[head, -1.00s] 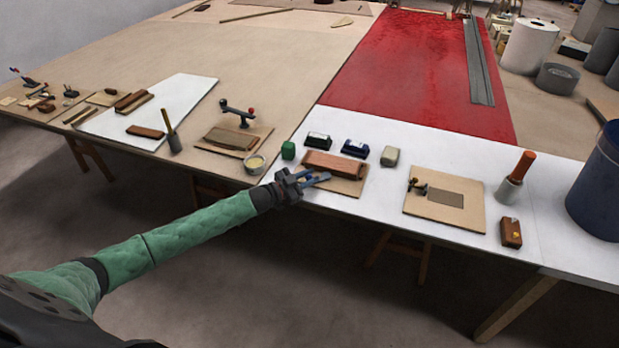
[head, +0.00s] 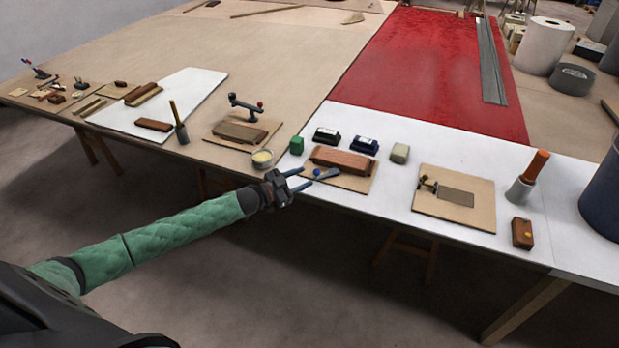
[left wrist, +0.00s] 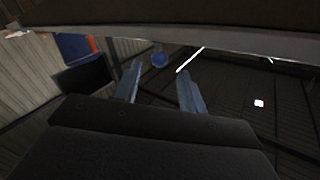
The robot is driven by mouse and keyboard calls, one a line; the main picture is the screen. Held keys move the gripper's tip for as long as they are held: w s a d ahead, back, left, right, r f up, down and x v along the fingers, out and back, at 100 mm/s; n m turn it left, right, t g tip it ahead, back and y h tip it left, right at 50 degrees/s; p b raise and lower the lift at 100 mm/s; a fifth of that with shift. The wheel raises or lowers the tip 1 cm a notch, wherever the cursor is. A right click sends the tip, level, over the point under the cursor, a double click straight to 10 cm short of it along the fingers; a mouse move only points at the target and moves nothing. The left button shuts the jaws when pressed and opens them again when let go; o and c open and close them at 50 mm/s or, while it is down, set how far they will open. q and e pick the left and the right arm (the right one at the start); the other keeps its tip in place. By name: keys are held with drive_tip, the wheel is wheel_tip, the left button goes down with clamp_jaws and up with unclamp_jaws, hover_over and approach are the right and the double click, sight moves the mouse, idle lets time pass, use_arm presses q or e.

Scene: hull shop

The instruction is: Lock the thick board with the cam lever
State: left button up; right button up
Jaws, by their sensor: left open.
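The thick reddish-brown board (head: 343,160) lies on a plywood base (head: 350,187) near the front edge of the white table. A short grey lever (head: 328,174) with a blue knob (head: 316,173) sits at the front of this board; I take it for the cam lever. My left gripper (head: 306,177) is open and empty, just left of the knob, with its blue fingers pointing toward it. In the left wrist view the blue knob (left wrist: 159,58) shows beyond and between the spread fingertips (left wrist: 158,72). My right gripper is not in view.
Two dark blocks (head: 327,136) (head: 364,145) and a pale block (head: 400,153) stand behind. Another plywood fixture (head: 480,216) lies to the right.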

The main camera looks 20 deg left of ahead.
use_arm(q)
drive_tip(key=shift+v, duration=0.8)
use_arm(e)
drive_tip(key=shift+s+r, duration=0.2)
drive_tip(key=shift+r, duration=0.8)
